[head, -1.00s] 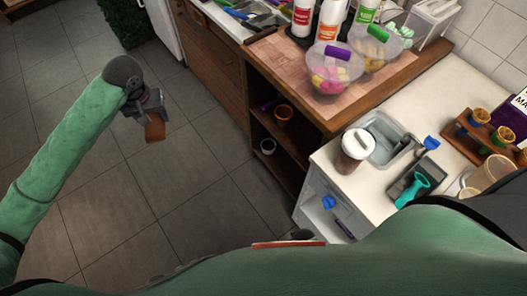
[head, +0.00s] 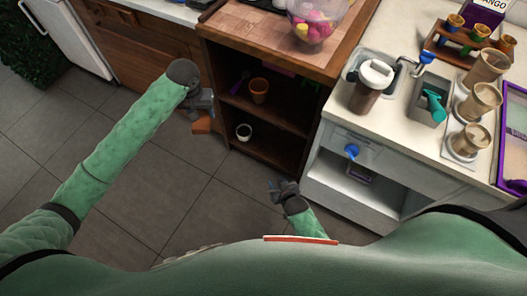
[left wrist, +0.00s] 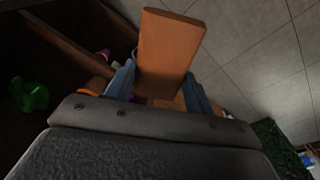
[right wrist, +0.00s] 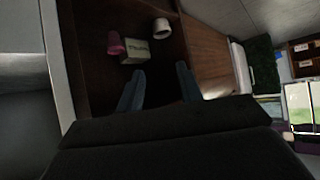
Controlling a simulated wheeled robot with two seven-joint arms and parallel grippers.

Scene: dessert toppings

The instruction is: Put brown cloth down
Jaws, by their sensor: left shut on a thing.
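The brown cloth (head: 202,126) looks like a flat, stiff orange-brown slab. It also shows in the left wrist view (left wrist: 168,45), sticking out between the fingers. My left gripper (head: 203,112) is shut on it and holds it in the air, left of the dark open shelf unit (head: 262,133). In the left wrist view my left gripper (left wrist: 160,88) has a finger on each side of the cloth. My right gripper (head: 280,188) is low in front of the shelf unit. In the right wrist view my right gripper (right wrist: 160,88) has its fingers apart, with nothing between them.
An orange cup (head: 259,90) and a white cup (head: 243,132) stand on the shelves. A wooden counter top (head: 275,52) is above the shelves. The floor (head: 135,190) is clear.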

